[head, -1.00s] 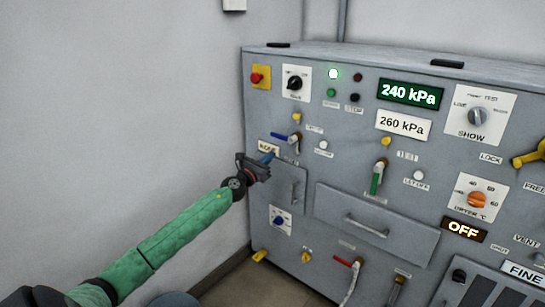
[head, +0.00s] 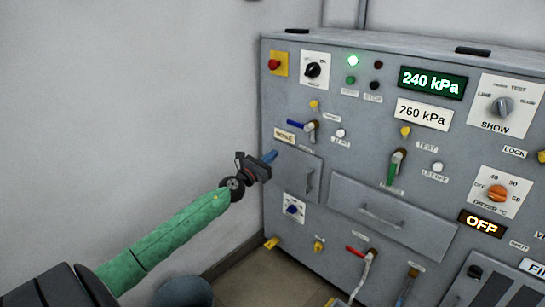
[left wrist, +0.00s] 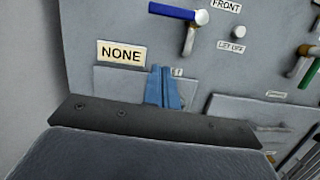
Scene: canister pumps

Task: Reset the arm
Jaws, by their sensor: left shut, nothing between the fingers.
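My left arm comes in from the left in the head view, with a green sleeve and a dark wrist. My left gripper (head: 270,157) is shut and empty, its blue fingers pressed together. It is in front of the left part of the grey panel (head: 290,232), near the small door (head: 310,180) and below the blue-handled valve (head: 302,126). In the left wrist view, the shut blue fingers (left wrist: 163,88) stand just right of the NONE label (left wrist: 122,53). I cannot tell whether they touch the panel. My right gripper is not in view.
The panel carries a red button (head: 275,64), a green 240 kPa display (head: 432,82), a 260 kPa sign (head: 423,113), a green-handled valve (head: 396,168), a drawer (head: 385,215) and a red-handled valve (head: 358,253). Bare wall (head: 120,100) and free room lie left of it.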

